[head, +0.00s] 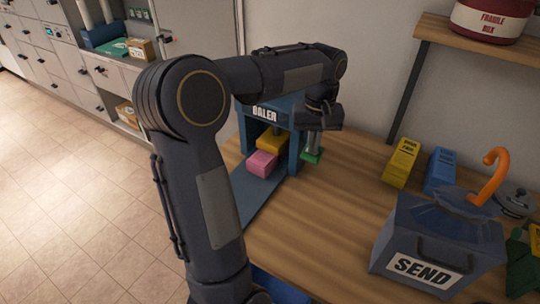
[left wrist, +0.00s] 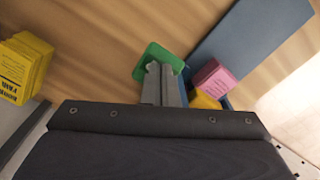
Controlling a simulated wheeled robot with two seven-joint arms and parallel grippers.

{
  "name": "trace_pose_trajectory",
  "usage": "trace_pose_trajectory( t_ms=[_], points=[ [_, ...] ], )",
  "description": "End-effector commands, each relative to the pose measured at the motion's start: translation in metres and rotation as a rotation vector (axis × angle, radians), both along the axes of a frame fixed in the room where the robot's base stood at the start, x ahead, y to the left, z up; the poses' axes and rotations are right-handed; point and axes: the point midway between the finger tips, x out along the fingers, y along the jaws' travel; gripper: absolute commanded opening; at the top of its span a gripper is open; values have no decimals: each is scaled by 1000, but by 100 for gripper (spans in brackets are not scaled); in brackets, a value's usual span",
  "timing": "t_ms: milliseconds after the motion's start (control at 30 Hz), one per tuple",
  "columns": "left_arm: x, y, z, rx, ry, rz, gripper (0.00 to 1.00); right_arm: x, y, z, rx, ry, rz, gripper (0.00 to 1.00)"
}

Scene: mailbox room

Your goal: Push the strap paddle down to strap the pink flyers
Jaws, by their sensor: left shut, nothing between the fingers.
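The blue baler (head: 268,112) stands on the wooden table against the wall. The pink flyers (head: 262,163) lie in its opening, with a yellow block (head: 272,140) behind and above them. The green strap paddle (head: 311,157) sticks out at the baler's right side. My left gripper (head: 312,145) is shut and empty, pointing down just over the paddle. In the left wrist view its fingertips (left wrist: 161,70) overlap the green paddle (left wrist: 150,58); whether they touch is unclear. The pink flyers (left wrist: 215,77) are beside them. My right gripper is out of view.
A yellow stack (head: 402,163) and a blue stack (head: 439,170) stand right of the baler. A dark blue SEND box (head: 440,245) sits at front right near an orange hook (head: 490,175). A shelf (head: 480,45) with a red box is above. The table middle is clear.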

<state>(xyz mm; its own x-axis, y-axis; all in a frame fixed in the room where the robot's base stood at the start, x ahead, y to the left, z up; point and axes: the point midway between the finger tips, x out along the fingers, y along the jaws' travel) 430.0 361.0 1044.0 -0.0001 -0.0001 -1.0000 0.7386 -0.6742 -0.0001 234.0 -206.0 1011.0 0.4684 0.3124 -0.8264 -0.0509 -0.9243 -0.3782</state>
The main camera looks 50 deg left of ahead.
Motion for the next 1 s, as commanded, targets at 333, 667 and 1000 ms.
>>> trace_pose_trajectory(
  t_ms=[333, 667, 1000],
  points=[
    [0, 0, 30, 0, 0, -1, 0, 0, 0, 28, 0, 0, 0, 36],
    [0, 0, 63, 1, -1, 0, 0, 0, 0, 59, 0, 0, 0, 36],
    [0, 0, 97, 0, -1, -1, 0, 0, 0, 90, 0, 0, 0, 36]
  ],
)
